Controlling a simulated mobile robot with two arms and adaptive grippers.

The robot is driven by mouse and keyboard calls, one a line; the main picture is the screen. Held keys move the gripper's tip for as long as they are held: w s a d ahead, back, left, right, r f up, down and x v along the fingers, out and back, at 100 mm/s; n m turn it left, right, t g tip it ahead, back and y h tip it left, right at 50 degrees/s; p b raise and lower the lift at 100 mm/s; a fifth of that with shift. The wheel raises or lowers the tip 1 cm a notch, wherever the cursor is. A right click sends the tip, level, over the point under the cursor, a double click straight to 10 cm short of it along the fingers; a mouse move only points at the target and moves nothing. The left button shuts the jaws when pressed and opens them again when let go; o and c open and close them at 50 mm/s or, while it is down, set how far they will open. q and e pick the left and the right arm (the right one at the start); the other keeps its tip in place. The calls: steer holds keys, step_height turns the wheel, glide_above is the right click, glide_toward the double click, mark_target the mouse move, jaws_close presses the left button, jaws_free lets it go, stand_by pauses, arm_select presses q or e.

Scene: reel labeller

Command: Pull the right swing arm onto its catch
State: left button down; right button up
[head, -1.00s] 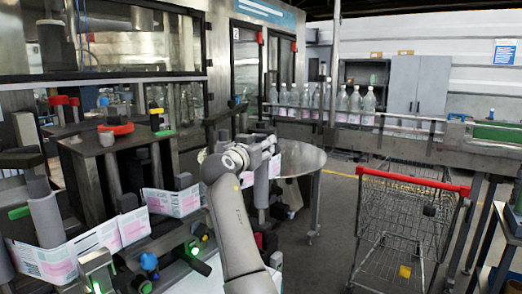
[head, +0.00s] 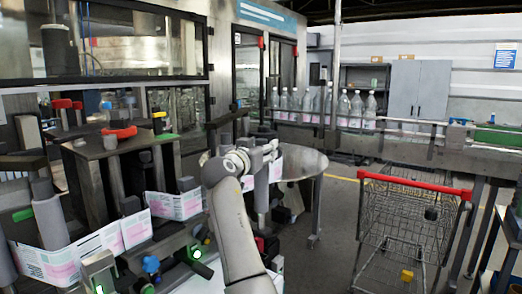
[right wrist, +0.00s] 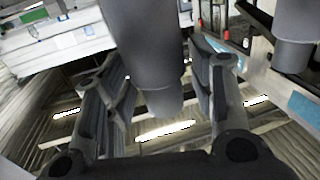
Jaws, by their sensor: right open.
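A grey upright roller (head: 261,190), which appears to belong to the right swing arm, stands at the right end of the labeller. My right gripper (head: 266,148) is at the roller's upper end. In the right wrist view the thick grey roller (right wrist: 145,55) reaches in between the two spread fingers of my right gripper (right wrist: 165,88), with some space beside it. The fingers are open and not clamped on it. The swing arm's lower part and its catch cannot be made out behind my arm. My left gripper is out of view.
Another grey roller (right wrist: 297,30) shows in the right wrist view. Label web (head: 127,228) runs around the labeller's rollers at left. A round steel table (head: 305,163) stands close behind my gripper. A shopping cart (head: 405,220) stands at right, with open floor between.

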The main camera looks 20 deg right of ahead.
step_height(320, 180, up, 10)
steer(key=shift+f, duration=0.1)
stand_by(0.4)
